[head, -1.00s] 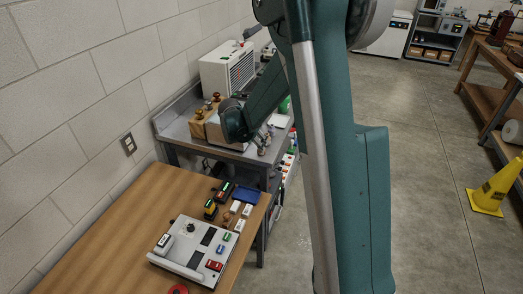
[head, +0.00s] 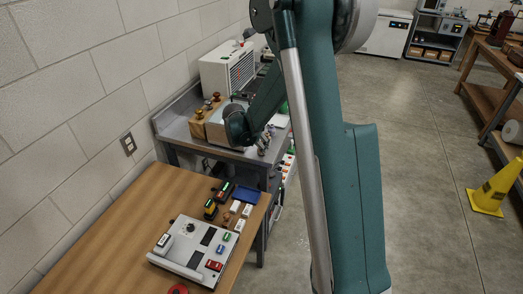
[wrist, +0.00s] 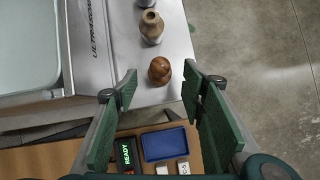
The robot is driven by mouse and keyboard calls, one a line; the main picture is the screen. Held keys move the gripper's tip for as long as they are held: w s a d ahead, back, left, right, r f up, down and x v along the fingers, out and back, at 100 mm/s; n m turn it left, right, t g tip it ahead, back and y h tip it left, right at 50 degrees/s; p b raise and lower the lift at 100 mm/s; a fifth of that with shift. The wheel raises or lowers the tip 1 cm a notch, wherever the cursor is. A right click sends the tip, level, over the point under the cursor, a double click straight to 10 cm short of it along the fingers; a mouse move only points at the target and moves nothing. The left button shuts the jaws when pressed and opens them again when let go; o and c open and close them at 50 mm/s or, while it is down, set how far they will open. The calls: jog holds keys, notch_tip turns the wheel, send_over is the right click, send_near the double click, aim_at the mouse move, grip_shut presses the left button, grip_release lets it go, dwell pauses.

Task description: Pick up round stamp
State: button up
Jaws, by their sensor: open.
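A round brown wooden knob, which looks like the round stamp (wrist: 159,70), stands on the light metal bench top near its edge in the wrist view. My gripper (wrist: 160,86) is open, with its green pads apart to the left and right of the knob and nothing between them. The knob shows just beyond the fingertips; I cannot tell the height gap. A second wooden-handled piece (wrist: 151,27) stands farther up the bench. In the head view, my arm partly hides the gripper area and the stamp cannot be made out clearly.
A blue tray (wrist: 164,144) and a device reading READY (wrist: 127,154) lie on the wooden table below. A silver machine marked ULTRASO (wrist: 88,45) stands left of the stamps. A white control box (head: 195,250) sits on the table. Open floor lies right.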

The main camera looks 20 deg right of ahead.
jog(key=shift+x, duration=1.9)
jog(key=c, duration=0.9)
